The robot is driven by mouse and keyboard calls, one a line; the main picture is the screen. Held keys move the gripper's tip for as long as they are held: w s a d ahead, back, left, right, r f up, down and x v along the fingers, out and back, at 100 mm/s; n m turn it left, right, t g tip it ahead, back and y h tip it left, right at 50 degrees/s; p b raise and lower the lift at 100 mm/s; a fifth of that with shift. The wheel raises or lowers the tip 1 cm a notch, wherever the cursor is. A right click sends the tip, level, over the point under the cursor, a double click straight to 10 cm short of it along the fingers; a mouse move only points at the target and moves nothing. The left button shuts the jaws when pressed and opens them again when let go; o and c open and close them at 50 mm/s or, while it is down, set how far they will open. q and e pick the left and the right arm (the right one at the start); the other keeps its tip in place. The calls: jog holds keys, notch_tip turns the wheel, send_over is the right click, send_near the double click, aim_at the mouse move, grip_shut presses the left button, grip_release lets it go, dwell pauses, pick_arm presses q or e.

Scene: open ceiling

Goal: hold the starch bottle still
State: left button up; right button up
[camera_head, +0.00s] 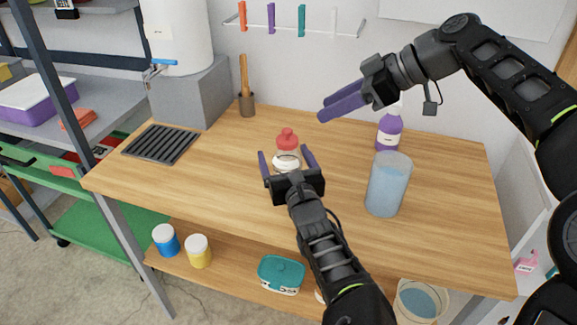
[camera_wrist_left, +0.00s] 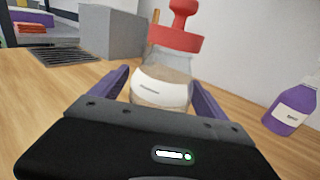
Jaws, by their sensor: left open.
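A clear bottle with a red knobbed lid and a white label, which I take as the starch bottle (camera_head: 287,142), stands upright on the wooden table. It also shows in the left wrist view (camera_wrist_left: 163,85), with pale contents; its label is too small to read. My left gripper (camera_head: 286,160) is open, its purple fingers on either side of the bottle. I cannot tell whether they touch it. The bottle's base is hidden behind the gripper body. My right gripper (camera_head: 322,110) hangs above the back of the table, away from the bottle, with its fingers seen side-on.
A purple bottle (camera_head: 389,133) and a clear water-filled container (camera_head: 388,185) stand to the right on the table (camera_head: 230,170). A brown holder with a wooden-handled tool (camera_head: 247,104), a dark grate (camera_head: 160,144) and a grey block (camera_head: 190,95) are at the left.

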aim_at(287, 166)
pick_arm(q)
jog(key=shift+w, duration=0.3)
jog(key=shift+c, duration=0.5)
jog(key=c, duration=1.4)
jog(key=o, duration=1.5)
jog(key=shift+s, duration=0.15)
jog(key=v, duration=0.7)
jog(key=shift+s, duration=0.1)
